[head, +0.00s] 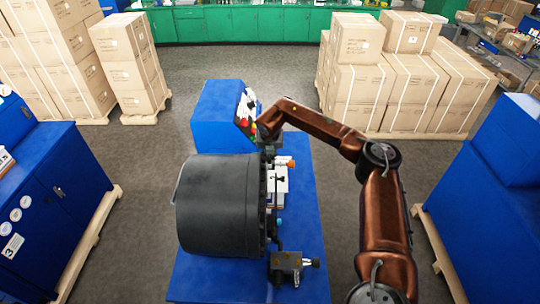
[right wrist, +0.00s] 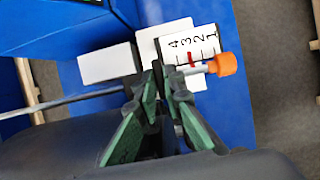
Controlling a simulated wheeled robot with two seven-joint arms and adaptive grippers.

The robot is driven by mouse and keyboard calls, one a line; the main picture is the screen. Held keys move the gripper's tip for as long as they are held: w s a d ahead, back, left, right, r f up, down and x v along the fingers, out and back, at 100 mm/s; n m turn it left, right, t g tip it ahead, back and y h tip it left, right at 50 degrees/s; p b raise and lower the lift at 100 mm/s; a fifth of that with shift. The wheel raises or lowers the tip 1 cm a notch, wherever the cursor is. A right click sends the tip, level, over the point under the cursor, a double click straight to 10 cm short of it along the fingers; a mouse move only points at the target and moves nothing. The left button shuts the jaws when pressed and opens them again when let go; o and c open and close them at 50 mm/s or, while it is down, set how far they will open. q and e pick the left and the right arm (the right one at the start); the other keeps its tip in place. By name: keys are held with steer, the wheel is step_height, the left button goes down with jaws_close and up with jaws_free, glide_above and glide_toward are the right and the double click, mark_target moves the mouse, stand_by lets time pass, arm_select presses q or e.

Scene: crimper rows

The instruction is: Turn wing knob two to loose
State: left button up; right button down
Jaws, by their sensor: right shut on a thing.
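The blue machine (head: 310,240) carries a large dark grey drum (head: 220,205). My right gripper (head: 267,148) reaches the fittings beside the drum's far right edge. In the right wrist view its green-padded fingers (right wrist: 160,78) are close together, shut on a small part of the machine. That part is mostly hidden, and I cannot tell whether it is wing knob two or how it is turned. A white scale (right wrist: 190,45) marked 4 3 2 1 with a red line lies just beyond the fingertips. An orange knob (right wrist: 227,64) on a grey rod is right of them; it also shows in the head view (head: 291,163).
A control box with coloured buttons (head: 246,115) stands behind the drum. A metal fitting (head: 288,264) sits at the front right. Blue cabinets (head: 60,180) and stacked cartons (head: 400,85) stand around. Grey floor (head: 150,160) is clear on the left.

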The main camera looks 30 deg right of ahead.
steer(key=shift+d, duration=0.1)
steer(key=n+y+b, duration=0.1)
steer(key=n+b, duration=0.1)
steer(key=n, duration=0.2)
steer(key=shift+d+f+t, duration=0.1)
steer(key=shift+t, duration=0.3)
steer(key=n+y+b, duration=0.1)
steer(key=n, duration=0.2)
steer(key=shift+d+n+y, duration=0.1)
steer(key=shift+n+y, duration=0.2)
steer(key=shift+y, duration=0.1)
steer(key=n, duration=0.2)
steer(key=n+y, duration=0.1)
steer(key=n, duration=0.1)
steer(key=shift+d+g+y+b, duration=0.1)
steer(key=shift+g+y+b, duration=0.2)
steer(key=shift+b, duration=0.1)
steer(key=n, duration=0.3)
steer(key=n+g+y, duration=0.1)
steer(key=n, duration=0.2)
steer(key=shift+w+d+r+y, duration=0.1)
steer(key=shift+w+r+y, duration=0.1)
steer(key=shift+y, duration=0.1)
steer(key=shift+g, duration=0.3)
steer(key=c, duration=2)
jaws_free()
steer(key=shift+s+f, duration=0.1)
steer(key=shift+c, duration=0.2)
